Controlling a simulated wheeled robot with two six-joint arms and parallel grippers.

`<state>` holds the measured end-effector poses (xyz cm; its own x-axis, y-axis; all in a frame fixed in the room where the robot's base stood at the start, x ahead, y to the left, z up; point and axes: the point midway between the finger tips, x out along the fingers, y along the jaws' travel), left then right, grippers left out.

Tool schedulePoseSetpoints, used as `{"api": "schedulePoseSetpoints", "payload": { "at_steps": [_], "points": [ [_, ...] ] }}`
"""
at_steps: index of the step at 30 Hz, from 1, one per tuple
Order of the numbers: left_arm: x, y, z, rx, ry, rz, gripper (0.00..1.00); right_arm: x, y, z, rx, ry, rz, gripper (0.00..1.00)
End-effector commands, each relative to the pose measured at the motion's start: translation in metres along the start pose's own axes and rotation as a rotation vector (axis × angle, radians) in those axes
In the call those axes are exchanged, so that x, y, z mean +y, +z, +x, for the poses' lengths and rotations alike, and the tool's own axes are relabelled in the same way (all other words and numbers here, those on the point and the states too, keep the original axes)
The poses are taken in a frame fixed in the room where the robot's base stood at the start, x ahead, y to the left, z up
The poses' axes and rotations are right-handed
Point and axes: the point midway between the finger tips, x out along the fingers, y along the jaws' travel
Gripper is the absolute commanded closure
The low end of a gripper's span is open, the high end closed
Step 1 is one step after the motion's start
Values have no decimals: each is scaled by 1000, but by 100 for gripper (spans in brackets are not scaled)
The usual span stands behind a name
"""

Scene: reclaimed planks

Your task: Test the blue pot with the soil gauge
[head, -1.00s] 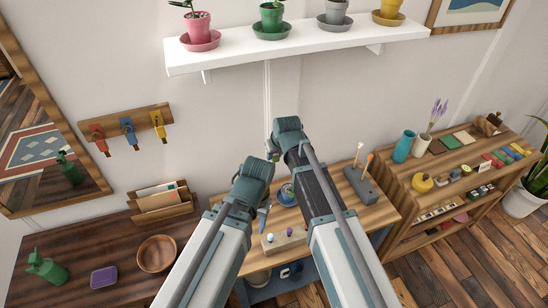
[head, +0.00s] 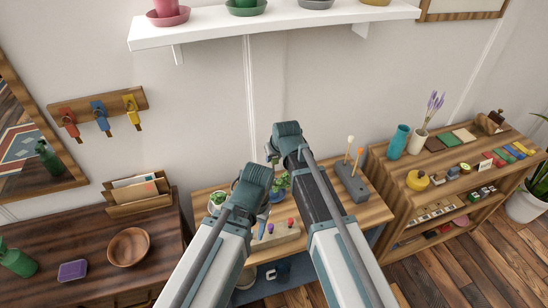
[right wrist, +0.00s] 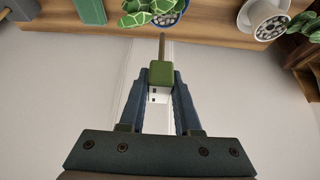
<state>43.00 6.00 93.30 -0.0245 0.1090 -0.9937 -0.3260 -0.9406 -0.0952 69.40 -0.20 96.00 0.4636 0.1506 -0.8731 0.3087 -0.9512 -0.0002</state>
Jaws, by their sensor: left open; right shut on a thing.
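In the right wrist view, my right gripper (right wrist: 161,76) is shut on the soil gauge (right wrist: 160,74), which has a green head, a pale face with dark marks and a thin brown rod. The rod points toward the blue pot (right wrist: 181,17) with a leafy green plant. The rod's tip shows close to the leaves; I cannot tell whether it touches anything. In the head view, the blue pot stands on the wooden bench, partly hidden by my arms. My right gripper (head: 276,150) is above the bench, its held gauge hidden there. My left gripper (head: 248,183) is open, lower and to the left.
A white pot (head: 217,201) stands on the bench's left; a grey block (head: 352,183) with upright sticks stands right. A wooden block (head: 275,238) with coloured knobs lies in front. A white wall shelf (head: 290,32) is above. A desk (head: 80,225) and shelf unit (head: 400,205) flank the bench.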

Motion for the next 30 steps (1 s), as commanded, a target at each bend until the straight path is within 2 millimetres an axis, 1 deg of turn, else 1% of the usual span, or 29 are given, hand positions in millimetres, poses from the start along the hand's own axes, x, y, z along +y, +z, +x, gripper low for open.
{"api": "schedulePoseSetpoints", "payload": {
  "at_steps": [12,15,30],
  "points": [
    [3,-2,31,0,0,0,50,0,15,27,0,0,0,100],
    [4,-2,36,0,0,0,50,0,18,31,0,0,0,100],
    [3,-2,36,0,0,0,50,0,18,31,0,0,0,100]
  ]
}}
